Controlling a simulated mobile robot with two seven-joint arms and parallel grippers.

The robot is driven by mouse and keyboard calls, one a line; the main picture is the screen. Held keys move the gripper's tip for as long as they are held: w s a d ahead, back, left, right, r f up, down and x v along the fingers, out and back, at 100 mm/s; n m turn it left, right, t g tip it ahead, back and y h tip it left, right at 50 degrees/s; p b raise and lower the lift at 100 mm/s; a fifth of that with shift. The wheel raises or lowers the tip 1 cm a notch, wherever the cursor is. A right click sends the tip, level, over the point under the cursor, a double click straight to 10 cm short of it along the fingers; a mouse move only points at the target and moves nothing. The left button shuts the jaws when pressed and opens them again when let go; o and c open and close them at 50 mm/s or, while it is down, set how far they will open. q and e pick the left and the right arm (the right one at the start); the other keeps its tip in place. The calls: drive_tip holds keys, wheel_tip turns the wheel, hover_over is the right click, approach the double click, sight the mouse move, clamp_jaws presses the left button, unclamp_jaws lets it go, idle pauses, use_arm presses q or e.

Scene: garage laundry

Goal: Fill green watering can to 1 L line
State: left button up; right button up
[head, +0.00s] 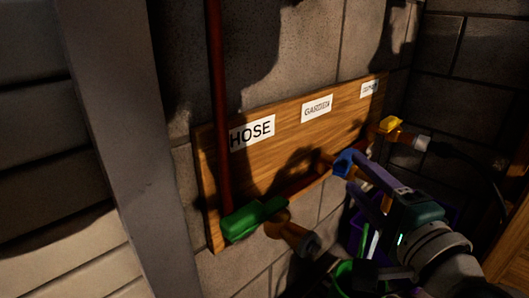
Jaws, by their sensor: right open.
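A green rim (345,276) at the bottom edge, partly hidden behind my right arm, may be the green watering can; its 1 L line and water level cannot be seen. A tap with a blue handle (345,162) sits under the GARDEN label (317,107). My right gripper (356,182) reaches in from the lower right. It is open, with its upper finger at or very near the blue handle; I cannot tell if they touch. My left gripper is not in view.
A wooden board (287,138) on the block wall carries the labels. A green-handled tap (254,217) is under the HOSE label (252,131). A yellow-handled tap (391,125) with a dark hose is at the right. A purple container (356,232) is below, partly hidden. A red pipe (217,90) runs down the wall.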

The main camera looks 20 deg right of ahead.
sight(350, 165)
drive_tip(key=w, duration=0.2)
drive_tip(key=w+b, duration=0.1)
drive_tip(key=w, duration=0.2)
drive_tip(key=shift+w+d, duration=0.3)
drive_tip(key=shift+d, duration=0.1)
drive_tip(key=shift+s, duration=0.1)
drive_tip(key=shift+c, duration=0.3)
drive_tip(key=shift+r, duration=0.2)
drive_tip(key=c, duration=0.8)
